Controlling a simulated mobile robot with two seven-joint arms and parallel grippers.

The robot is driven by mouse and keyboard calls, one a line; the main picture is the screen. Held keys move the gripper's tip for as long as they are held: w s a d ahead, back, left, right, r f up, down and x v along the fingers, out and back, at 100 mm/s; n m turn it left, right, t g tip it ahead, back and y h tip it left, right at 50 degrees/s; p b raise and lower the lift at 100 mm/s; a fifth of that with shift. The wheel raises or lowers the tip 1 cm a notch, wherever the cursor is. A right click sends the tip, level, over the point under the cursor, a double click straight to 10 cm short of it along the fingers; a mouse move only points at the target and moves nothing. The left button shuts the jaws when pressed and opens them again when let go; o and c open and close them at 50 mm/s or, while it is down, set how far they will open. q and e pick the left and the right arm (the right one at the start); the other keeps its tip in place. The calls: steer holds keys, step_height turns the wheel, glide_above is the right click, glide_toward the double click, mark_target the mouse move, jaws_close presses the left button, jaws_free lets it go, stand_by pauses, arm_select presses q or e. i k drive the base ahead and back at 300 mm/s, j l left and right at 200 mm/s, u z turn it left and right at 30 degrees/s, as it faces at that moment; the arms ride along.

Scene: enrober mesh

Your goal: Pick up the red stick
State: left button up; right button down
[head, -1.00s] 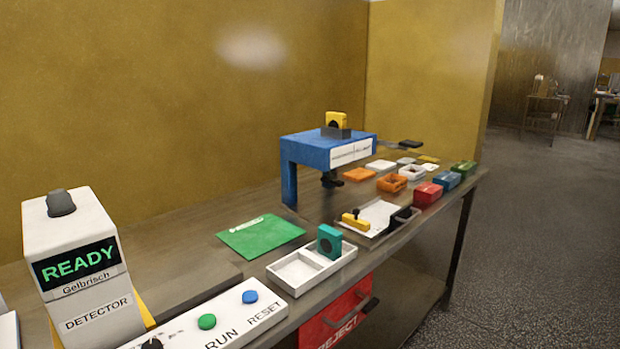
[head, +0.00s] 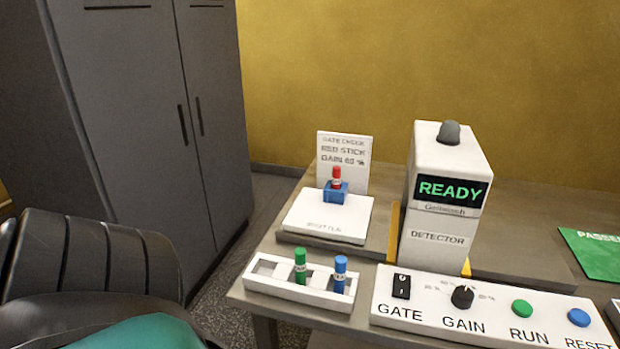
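The red stick (head: 337,177) stands upright in a small blue holder (head: 336,193). The holder sits on a white plate (head: 318,226) at the left end of the bench, in front of a sign (head: 343,158) that reads "RED STICK" and "GAIN 60 %". A green stick (head: 301,265) and a blue stick (head: 340,273) stand in a white rack (head: 262,281) in front of it. Neither of my grippers is in view.
The detector (head: 445,200) shows READY, right of the plate. A panel (head: 398,311) with a GATE switch, GAIN knob and RUN and RESET buttons lies along the front edge. A dark chair (head: 92,275) and grey cabinet (head: 140,110) are at left.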

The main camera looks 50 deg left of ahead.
mark_target(336, 169)
steer(key=u, duration=1.55)
steer(key=j, duration=0.3)
steer(key=k+j, duration=0.1)
steer(key=j, duration=0.2)
steer(key=j+z, duration=0.15)
steer(key=j, duration=0.8)
steer(key=i+j, duration=0.1)
steer(key=j, duration=0.2)
steer(key=i+j+z, duration=0.1)
steer(key=j, duration=0.2)
steer(key=i+j+z, duration=0.1)
steer(key=j, duration=0.2)
